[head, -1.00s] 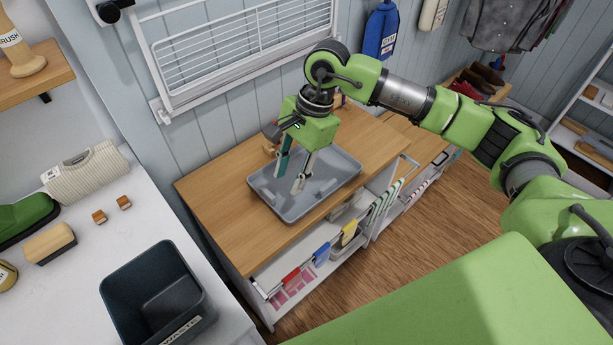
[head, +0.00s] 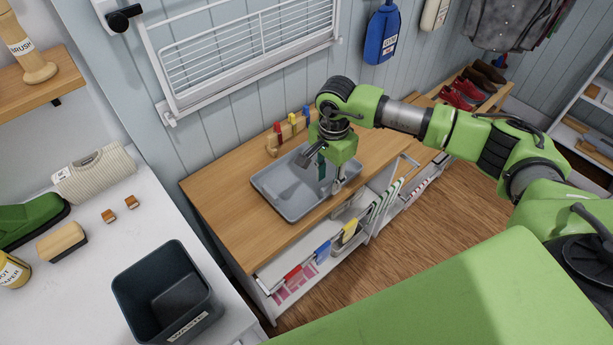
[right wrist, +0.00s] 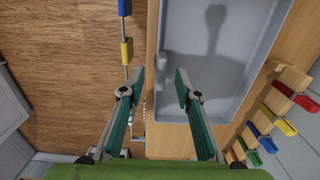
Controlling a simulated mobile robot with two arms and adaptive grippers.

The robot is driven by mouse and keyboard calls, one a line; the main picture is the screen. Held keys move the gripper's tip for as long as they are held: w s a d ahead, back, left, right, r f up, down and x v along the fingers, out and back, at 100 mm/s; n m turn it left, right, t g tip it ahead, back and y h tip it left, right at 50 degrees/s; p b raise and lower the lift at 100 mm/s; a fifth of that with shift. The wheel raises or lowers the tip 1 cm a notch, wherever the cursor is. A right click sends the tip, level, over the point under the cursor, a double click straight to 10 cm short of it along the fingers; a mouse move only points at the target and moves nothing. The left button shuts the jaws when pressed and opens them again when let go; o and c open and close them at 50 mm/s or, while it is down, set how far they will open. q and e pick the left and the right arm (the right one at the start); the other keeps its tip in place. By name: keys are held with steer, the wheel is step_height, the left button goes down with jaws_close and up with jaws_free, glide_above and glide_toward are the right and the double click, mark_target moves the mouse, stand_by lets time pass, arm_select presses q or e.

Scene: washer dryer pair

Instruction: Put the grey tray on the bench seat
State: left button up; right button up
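The grey tray (head: 285,203) lies flat on a wooden top (head: 222,218) against the wall. It is shallow and looks empty, with a gripper shadow on its floor. My right gripper (head: 329,181) is over the tray's right end, fingers pointing down. In the right wrist view the gripper (right wrist: 159,78) is open and empty. One finger is outside the rim of the tray (right wrist: 235,60) and the other is over its inside. I cannot tell whether the fingers touch the wall. Further right, a wooden bench surface (head: 497,98) carries shoes. My left gripper is not in view.
A wooden block with coloured-handled tools (head: 289,136) stands behind the tray. A rail with coloured cloths (head: 322,254) runs along the unit's front. A dark waste bin (head: 163,296) stands on the white counter (head: 90,285) at left. The wooden top's left part is clear.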

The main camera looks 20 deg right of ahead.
mark_target(327, 186)
step_height(327, 186, down, 4)
steer(key=shift+a+f+p, duration=0.1)
steer(key=shift+p, duration=0.55)
jaws_close()
